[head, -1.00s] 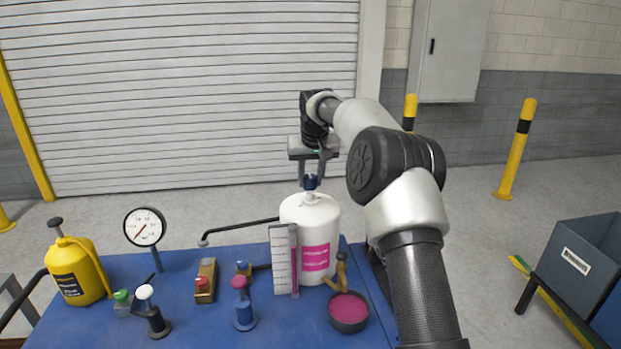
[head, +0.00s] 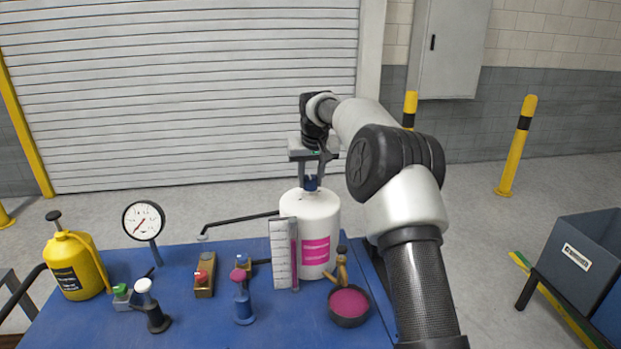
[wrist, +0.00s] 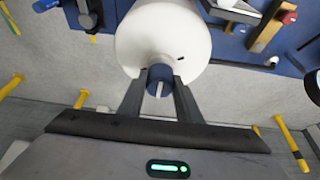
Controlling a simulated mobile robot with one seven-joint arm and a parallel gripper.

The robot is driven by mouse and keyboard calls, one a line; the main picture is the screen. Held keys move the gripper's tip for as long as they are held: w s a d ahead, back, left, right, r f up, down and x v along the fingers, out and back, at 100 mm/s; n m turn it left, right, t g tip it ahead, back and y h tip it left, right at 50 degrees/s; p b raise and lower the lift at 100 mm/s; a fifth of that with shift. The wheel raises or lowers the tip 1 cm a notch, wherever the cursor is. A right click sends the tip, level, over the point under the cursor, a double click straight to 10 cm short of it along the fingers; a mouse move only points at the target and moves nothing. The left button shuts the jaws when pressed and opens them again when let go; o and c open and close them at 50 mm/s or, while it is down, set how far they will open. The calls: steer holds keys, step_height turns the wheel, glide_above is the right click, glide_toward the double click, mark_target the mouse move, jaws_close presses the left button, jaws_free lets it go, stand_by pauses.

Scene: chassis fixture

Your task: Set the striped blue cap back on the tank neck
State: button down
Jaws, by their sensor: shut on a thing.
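The striped blue cap (head: 311,183) is between my gripper's fingers at the top of the white tank (head: 312,215). In the wrist view the cap (wrist: 160,80) is dark blue with a light stripe. My gripper (head: 311,178) points down and is shut on the cap; its two fingers (wrist: 160,90) lie on either side of it in the wrist view. The cap lines up with the tank top in both views. The tank neck is hidden by the cap, so I cannot tell whether the cap is seated on it. The tank (wrist: 165,32) has a pink label.
On the blue bench (head: 190,325) stand a gauge (head: 143,221), a yellow can (head: 75,266), several valves, and a white scale (head: 281,255) before the tank. A bowl of pink stuff (head: 349,305) is at front right. A black pipe (head: 240,222) runs left of the tank.

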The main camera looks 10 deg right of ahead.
steer(key=shift+f, duration=0.55)
steer(key=c, duration=1.2)
jaws_free()
step_height(320, 180, up, 2)
steer(key=shift+r+p, duration=0.15)
steer(key=shift+p, duration=0.7)
steer(key=shift+r, duration=1.9)
